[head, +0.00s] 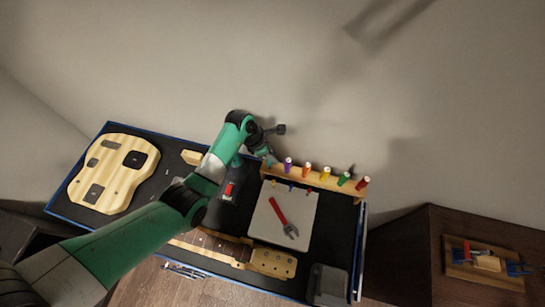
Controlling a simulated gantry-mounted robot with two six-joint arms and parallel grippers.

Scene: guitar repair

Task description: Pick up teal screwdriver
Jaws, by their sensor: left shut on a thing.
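My left gripper (267,154) is at the left end of a wooden screwdriver rack (314,182) at the back of the workbench. It is shut on the teal screwdriver (270,162), of which only a small bit shows by the fingers. The gripper hides most of the handle, and I cannot tell whether the screwdriver is still seated in the rack. My right gripper is not in view.
Purple (288,162), orange (307,168), yellow (325,172), green (344,178) and red (362,183) screwdrivers stand in the rack. A red wrench (281,213) lies on a pale mat (262,222). A guitar body (113,172) and neck (225,245) lie on the bench.

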